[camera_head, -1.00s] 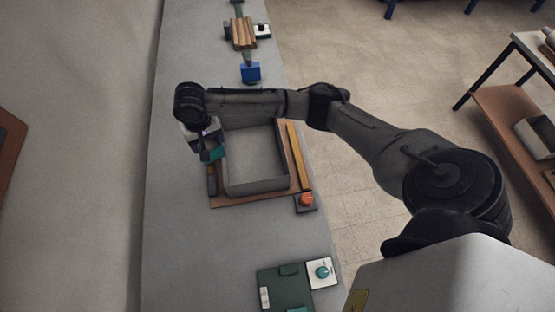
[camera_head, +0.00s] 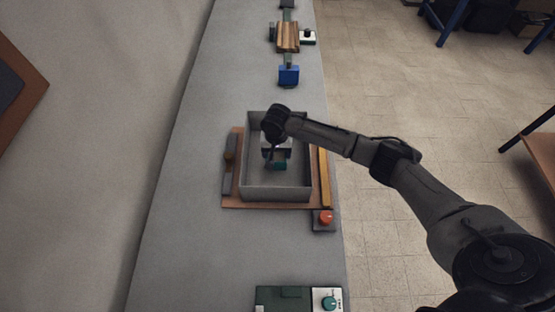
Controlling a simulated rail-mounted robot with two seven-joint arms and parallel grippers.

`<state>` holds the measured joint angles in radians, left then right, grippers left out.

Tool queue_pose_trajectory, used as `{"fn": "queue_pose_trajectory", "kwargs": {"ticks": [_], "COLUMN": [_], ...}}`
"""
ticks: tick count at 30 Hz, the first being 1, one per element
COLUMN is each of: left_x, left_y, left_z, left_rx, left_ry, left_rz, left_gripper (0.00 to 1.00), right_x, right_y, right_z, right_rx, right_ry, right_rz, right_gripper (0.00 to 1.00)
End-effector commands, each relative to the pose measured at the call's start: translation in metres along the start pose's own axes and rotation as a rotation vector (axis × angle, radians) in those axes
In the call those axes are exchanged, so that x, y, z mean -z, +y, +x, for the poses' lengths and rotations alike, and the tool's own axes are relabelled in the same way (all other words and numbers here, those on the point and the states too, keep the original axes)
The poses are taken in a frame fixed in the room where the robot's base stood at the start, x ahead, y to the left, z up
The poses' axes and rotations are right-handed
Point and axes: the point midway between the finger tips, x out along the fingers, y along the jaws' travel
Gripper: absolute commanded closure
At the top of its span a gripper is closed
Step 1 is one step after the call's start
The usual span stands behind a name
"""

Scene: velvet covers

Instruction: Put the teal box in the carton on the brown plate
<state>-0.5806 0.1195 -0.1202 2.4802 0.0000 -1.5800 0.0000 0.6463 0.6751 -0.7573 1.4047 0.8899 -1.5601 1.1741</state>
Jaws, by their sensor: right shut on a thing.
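The grey open carton (camera_head: 275,193) stands on the brown plate (camera_head: 231,200) on the long grey counter. My right gripper (camera_head: 277,160) points down over the inside of the carton. It is shut on the teal box (camera_head: 279,166), of which only a small part shows below the fingers. I cannot tell whether the box touches the carton floor. My left gripper is not in view.
A yellow bar (camera_head: 324,178) and a dark bar (camera_head: 229,166) flank the carton. An orange knob (camera_head: 325,217) is at the plate's near right corner. A blue block (camera_head: 289,75) stands behind, and a green panel (camera_head: 285,298) lies in front.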

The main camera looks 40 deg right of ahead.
Motion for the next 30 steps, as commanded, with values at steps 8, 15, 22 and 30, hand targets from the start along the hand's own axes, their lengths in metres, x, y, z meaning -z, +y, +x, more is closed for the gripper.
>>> {"fn": "queue_pose_trajectory", "kwargs": {"ticks": [8,15,22,30], "left_x": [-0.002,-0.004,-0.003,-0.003], "left_y": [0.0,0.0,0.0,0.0], "left_z": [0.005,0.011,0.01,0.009], "left_rx": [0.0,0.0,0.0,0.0], "left_ry": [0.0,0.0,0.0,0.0], "left_rz": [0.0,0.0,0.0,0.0], "left_gripper": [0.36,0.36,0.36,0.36], "right_x": [0.0,0.0,0.0,0.0], "right_y": [0.0,0.001,0.0,0.0], "right_z": [0.018,0.042,0.042,0.045], "right_rx": [-0.002,-0.002,-0.001,0.0], "right_ry": [0.0,0.001,0.001,0.001], "right_rz": [0.0,-0.001,-0.001,-0.001], "right_gripper": [0.53,0.53,0.53,0.18]}}
